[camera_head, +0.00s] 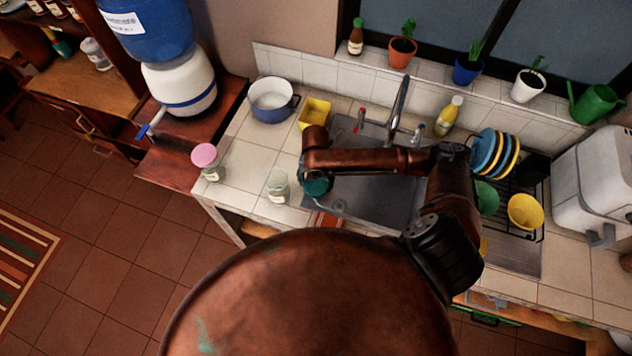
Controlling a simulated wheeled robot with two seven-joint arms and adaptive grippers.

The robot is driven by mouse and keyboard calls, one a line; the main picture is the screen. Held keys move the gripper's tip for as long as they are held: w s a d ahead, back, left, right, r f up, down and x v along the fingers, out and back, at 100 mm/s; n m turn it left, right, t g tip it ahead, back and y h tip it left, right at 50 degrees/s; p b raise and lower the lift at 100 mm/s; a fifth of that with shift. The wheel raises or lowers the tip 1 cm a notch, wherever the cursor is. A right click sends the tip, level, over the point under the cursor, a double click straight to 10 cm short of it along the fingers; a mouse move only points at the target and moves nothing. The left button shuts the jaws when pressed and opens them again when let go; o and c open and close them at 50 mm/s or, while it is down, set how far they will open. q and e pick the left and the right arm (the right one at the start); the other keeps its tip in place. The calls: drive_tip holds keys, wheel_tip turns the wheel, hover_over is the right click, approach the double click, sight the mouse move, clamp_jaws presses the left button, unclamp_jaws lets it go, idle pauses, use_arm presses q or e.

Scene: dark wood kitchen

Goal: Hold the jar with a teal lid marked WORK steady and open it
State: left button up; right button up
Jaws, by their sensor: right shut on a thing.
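A clear glass jar (277,186) with a pale label stands upright on the tiled counter, left of the sink. No lid shows on its top, and its label is too small to read. A round teal lid (316,188) is just right of this jar, at the sink's left edge. My right arm reaches over the sink from the right, and its gripper (314,172) is shut on the teal lid. The fingers are mostly hidden by the arm's end, and I cannot tell what is under the lid. My left gripper is not in view.
A pink-lidded jar (206,162) stands near the counter's left edge. A blue-and-white pot (272,110) and a yellow container (315,112) are behind. The sink (375,195) lies under my arm, with a tap (399,105) at its back and a dish rack (508,205) to its right.

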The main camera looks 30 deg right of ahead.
sight(316, 185)
drive_tip(key=o, duration=1.3)
drive_tip(key=shift+f, duration=0.1)
wheel_tip(316, 185, up, 12)
